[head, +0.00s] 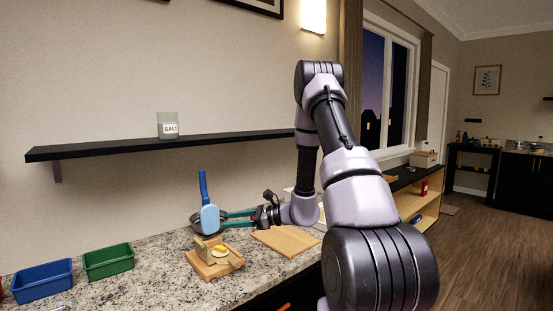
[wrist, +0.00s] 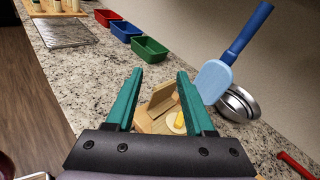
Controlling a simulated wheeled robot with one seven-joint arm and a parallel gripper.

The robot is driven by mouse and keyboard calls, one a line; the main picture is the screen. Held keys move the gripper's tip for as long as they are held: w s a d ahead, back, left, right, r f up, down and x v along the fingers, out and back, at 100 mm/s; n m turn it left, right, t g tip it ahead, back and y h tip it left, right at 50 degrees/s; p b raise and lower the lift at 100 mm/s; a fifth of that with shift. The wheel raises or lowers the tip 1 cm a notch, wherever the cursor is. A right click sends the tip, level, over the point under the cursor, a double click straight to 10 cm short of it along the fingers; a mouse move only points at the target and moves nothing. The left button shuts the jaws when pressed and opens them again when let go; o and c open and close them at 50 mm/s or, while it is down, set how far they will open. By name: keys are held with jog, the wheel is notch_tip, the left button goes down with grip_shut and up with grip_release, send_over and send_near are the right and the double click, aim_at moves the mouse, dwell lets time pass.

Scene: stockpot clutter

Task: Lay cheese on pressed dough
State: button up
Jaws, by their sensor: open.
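A wooden press (head: 208,268) stands on the counter with its upright board raised; it also shows between my fingers in the wrist view (wrist: 150,125). A pale round of dough (wrist: 171,126) lies on its base, partly hidden by my right finger. A small yellow piece, seemingly the cheese (wrist: 180,119), appears on the dough; the head view shows yellow there too (head: 220,250). Whether it lies flat I cannot tell. My gripper (head: 226,219), with green fingers, is open and empty behind and above the press; its fingers also show in the wrist view (wrist: 161,76).
A blue spatula (head: 210,218) stands upright beside my fingertips, near stacked metal bowls (wrist: 240,102). A wooden board (head: 286,240) lies right of the press. Blue (head: 42,280) and green (head: 108,261) bins stand left. A shelf (head: 100,148) holding a salt jar (head: 167,125) hangs above.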

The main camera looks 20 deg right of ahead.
jog(key=s+a+r+n+g+h, duration=0.2)
jog(key=s+r+n+g, duration=0.1)
jog(key=s+r+n, duration=0.4)
jog(key=s+a+r+n+g+h, duration=0.25)
jog(key=s+r+n+g, duration=0.2)
jog(key=s+r, duration=0.45)
jog(key=s+d+r+n+t+h, duration=0.6)
jog(key=s+d+r+h, duration=0.1)
jog(key=s+r, duration=0.3)
jog(key=shift+s+d+t, duration=0.35)
jog(key=shift+s+d, duration=0.4)
jog(key=shift+d, duration=0.1)
jog(key=shift+r, duration=0.1)
